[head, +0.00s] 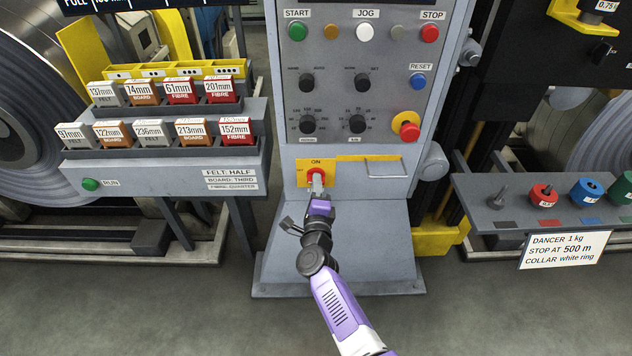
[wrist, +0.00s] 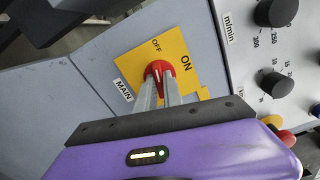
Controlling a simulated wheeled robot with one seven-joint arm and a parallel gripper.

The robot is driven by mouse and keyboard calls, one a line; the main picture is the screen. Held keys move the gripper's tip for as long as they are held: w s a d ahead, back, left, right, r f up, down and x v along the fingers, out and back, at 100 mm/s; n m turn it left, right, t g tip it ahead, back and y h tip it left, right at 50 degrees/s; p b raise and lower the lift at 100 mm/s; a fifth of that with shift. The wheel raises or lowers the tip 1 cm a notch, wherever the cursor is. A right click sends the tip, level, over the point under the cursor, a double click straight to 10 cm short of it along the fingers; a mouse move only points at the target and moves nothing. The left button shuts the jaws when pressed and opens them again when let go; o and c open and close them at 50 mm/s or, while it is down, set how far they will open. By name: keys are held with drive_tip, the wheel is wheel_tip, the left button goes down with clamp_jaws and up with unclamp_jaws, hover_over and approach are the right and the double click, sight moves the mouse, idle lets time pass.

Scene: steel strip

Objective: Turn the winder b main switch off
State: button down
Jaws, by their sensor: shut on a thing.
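The main switch is a red rotary knob (head: 316,174) on a yellow plate (head: 346,176) low on the grey control cabinet. In the wrist view the red knob (wrist: 153,69) sits on the yellow plate (wrist: 130,61), with OFF above it, ON to its right and a MAIN label at left. My gripper (head: 317,183) is shut on the knob from the front; its two fingers (wrist: 160,84) grip either side. A short white mark on the knob seems to point up toward OFF in the wrist view, but the fingers partly hide the knob.
Above are dials and a red emergency button (head: 409,131) on a yellow base. A rack of labelled boxes (head: 165,158) stands left, a shelf of coloured collars (head: 550,207) right. The floor in front is clear.

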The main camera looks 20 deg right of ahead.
drive_tip(key=shift+n+p, duration=0.35)
drive_tip(key=shift+n, duration=0.85)
drive_tip(key=shift+f, duration=0.1)
drive_tip(key=c, duration=1.5)
unclamp_jaws()
drive_tip(key=p+v, duration=0.3)
drive_tip(key=v, duration=0.5)
drive_tip(key=shift+w+n, duration=0.1)
drive_tip(key=shift+n, duration=0.2)
